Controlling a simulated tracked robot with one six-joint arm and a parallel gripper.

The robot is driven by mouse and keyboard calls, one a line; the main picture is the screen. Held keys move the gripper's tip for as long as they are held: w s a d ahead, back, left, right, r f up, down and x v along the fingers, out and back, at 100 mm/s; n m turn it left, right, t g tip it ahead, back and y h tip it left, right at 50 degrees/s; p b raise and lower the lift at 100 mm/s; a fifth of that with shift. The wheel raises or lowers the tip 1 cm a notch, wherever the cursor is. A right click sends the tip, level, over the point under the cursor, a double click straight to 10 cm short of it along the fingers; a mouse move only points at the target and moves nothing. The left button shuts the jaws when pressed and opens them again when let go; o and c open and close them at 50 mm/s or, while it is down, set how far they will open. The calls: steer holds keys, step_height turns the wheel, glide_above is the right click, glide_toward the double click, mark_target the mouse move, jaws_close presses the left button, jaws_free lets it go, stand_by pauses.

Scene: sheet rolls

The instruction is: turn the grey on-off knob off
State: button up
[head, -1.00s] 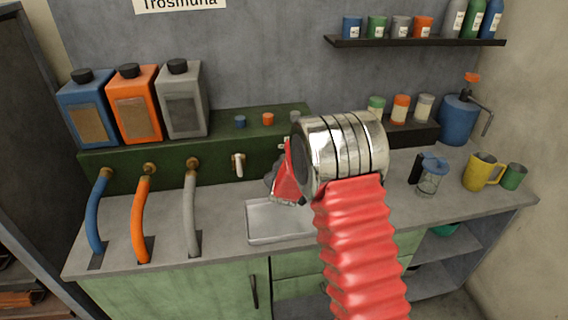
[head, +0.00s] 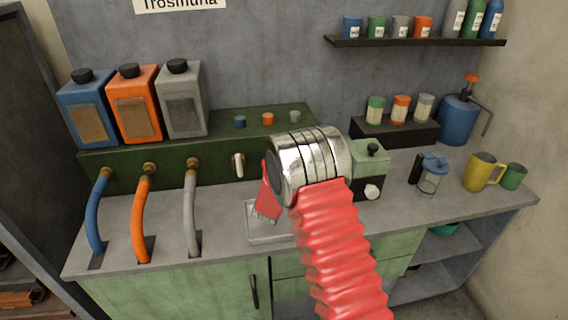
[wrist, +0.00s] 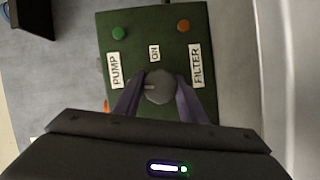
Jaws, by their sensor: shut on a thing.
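In the wrist view, the grey knob (wrist: 159,87) sits on a dark green panel (wrist: 160,55). My gripper (wrist: 161,82) is shut on the knob, one finger on each side of it. A small pale mark shows on the knob's left side. An "ON" label (wrist: 154,53) lies just above the knob, with "PUMP" (wrist: 115,70) to the left and "FILTER" (wrist: 196,66) to the right. In the head view, my chrome and red arm hides the knob, and I cannot make out the gripper's fingers.
A green light (wrist: 118,33) and an orange one (wrist: 183,25) are on the panel. In the head view, a sink tray (head: 258,232) lies below my arm. A small green box (head: 369,158) and a press jug (head: 432,178) stand to the right.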

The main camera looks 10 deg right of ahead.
steer(key=shift+a+f+n+t, duration=0.2)
steer(key=shift+a+n+t, duration=0.1)
steer(key=shift+n, duration=0.5)
steer(key=o, duration=0.7)
steer(key=shift+c, duration=0.2)
steer(key=o, duration=0.4)
steer(key=shift+d+r, duration=0.1)
steer(key=shift+d, duration=0.05)
steer(key=v, duration=1.3)
steer(key=shift+s+a, duration=0.3)
steer(key=shift+s, duration=0.05)
